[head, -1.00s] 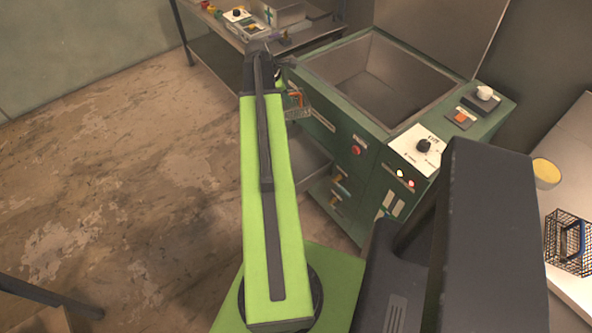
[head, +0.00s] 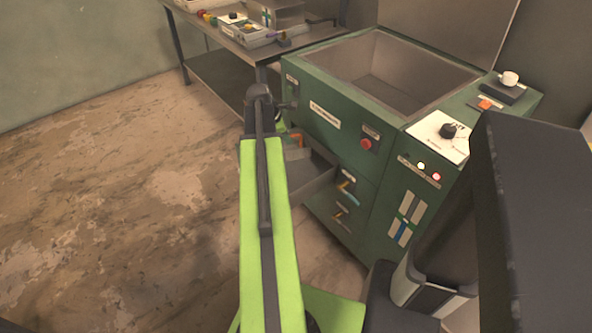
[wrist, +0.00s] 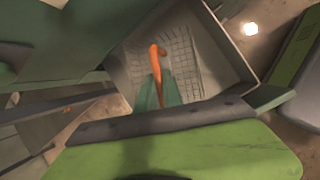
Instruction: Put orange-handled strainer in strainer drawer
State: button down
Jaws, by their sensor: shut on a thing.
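The orange-handled strainer shows its orange handle (wrist: 156,62) and wire mesh basket (wrist: 182,52) in the wrist view. In the head view only a bit of its orange handle (head: 297,138) shows beside my arm. My gripper (wrist: 160,88) is shut on the handle. The open drawer (wrist: 225,50) has grey walls, and the mesh lies within its outline in the wrist view. I cannot tell whether the basket touches its floor. In the head view the pulled-out drawer (head: 312,188) is at the front of the green cabinet, partly hidden by my arm.
The green cabinet (head: 335,148) has an open tub (head: 385,65) on top, a red button (head: 366,144) and a white knob panel (head: 436,136). More shut drawers are below the open one. A workbench (head: 225,75) with small items stands behind. Floor at the left is clear.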

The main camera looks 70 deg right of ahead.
notch_tip(320, 180, down, 13)
jog(key=b, duration=1.2)
jog(key=shift+f, duration=0.1)
jog(key=shift+r, duration=0.2)
jog(key=d, duration=0.1)
jog(key=s+d, duration=0.2)
jog(key=shift+d+p, duration=0.3)
jog(key=shift+d, duration=0.05)
jog(key=shift+f+b, duration=0.8)
jog(key=shift+b, duration=0.05)
jog(key=shift+a+r, duration=0.1)
jog(key=shift+r, duration=0.1)
jog(key=shift+f, duration=0.2)
jog(key=c, duration=1.5)
grip_release()
jog(key=shift+r, duration=0.1)
